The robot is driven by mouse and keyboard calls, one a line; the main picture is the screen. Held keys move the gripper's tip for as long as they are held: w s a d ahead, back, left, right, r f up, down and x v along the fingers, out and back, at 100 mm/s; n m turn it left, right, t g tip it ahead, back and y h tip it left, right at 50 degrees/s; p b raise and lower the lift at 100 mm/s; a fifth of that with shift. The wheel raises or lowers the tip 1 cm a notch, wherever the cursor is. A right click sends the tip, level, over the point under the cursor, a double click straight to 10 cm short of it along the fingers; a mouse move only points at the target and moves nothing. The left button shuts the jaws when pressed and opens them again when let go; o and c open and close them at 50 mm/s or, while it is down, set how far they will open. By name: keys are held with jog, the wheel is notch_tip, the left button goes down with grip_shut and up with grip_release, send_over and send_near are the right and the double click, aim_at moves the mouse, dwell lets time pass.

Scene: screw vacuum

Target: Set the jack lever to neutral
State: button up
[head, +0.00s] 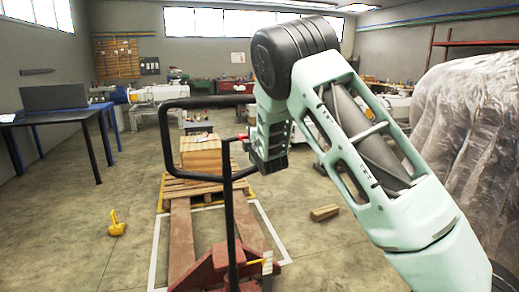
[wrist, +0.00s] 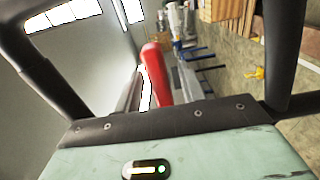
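The pallet jack (head: 215,274) has a red base and a tall black looped handle (head: 165,125). Its red lever (wrist: 156,72) stands in the middle of the wrist view. Only a small bit of red shows in the head view (head: 242,137), next to my gripper. My gripper (head: 247,150) is at the right side of the handle loop, at the lever. In the wrist view the lever lies between my grey fingers, with a gap on its left side. I cannot tell if the right finger touches it. The fingertips are mostly hidden in the head view.
A wooden pallet (head: 208,188) with a cardboard box (head: 201,153) stands beyond the jack. A yellow object (head: 116,225) and a wooden block (head: 324,212) lie on the floor. A dark table (head: 60,118) is at left, a plastic-wrapped load (head: 470,140) at right.

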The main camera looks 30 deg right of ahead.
jog(key=b+v, duration=0.2)
jog(key=v, duration=1.3)
jog(key=shift+s, duration=0.2)
jog(key=shift+a, duration=0.1)
jog(key=s+a+f+m+g+y+p, duration=0.1)
jog(key=s+a+f+m+g+y, duration=0.25)
jog(key=a, duration=0.65)
jog(key=s+a+f+m+g+y, duration=0.1)
jog(key=s+a+f+g+y, duration=0.35)
jog(key=a, duration=0.55)
jog(key=s+a+m+g, duration=0.1)
jog(key=s+a+g, duration=0.1)
jog(key=s, duration=0.7)
jog(key=s+a+g+h+p, duration=0.1)
jog(key=s+g, duration=0.3)
jog(key=s, duration=0.5)
jog(key=s+a+r+m+g+h, duration=0.1)
jog(key=s+a+g, duration=0.2)
jog(key=s, duration=0.6)
jog(key=shift+a+m+p, duration=0.35)
jog(key=shift+a+p, duration=0.05)
jog(key=shift+a, duration=0.2)
jog(key=shift+r, duration=0.1)
